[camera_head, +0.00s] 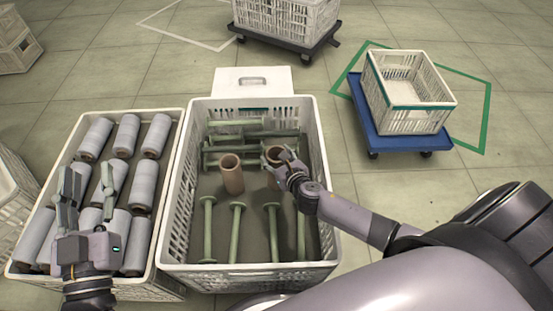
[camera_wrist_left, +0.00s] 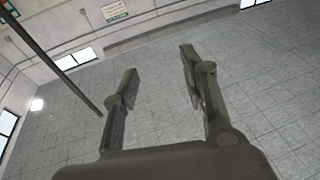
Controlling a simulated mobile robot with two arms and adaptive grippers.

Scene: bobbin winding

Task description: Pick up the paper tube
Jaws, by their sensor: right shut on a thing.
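Two brown paper tubes stand upright in the middle crate (camera_head: 178,215). One tube (camera_head: 232,176) stands free near the crate's centre. The other tube (camera_head: 273,153) is to its right, at my right gripper (camera_head: 282,158). My right gripper is shut on that right tube, and its fingers cover part of it. My left gripper (camera_head: 88,190) is over the left crate (camera_head: 75,135) of grey-white wound rolls.
Several green bobbins (camera_head: 237,230) lie in the middle crate around the tubes. Grey-white rolls (camera_head: 155,135) fill the left crate. An empty white crate (camera_head: 410,90) on a blue dolly (camera_head: 380,143) stands at the right on the floor. Another crate (camera_head: 285,18) stands at the back.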

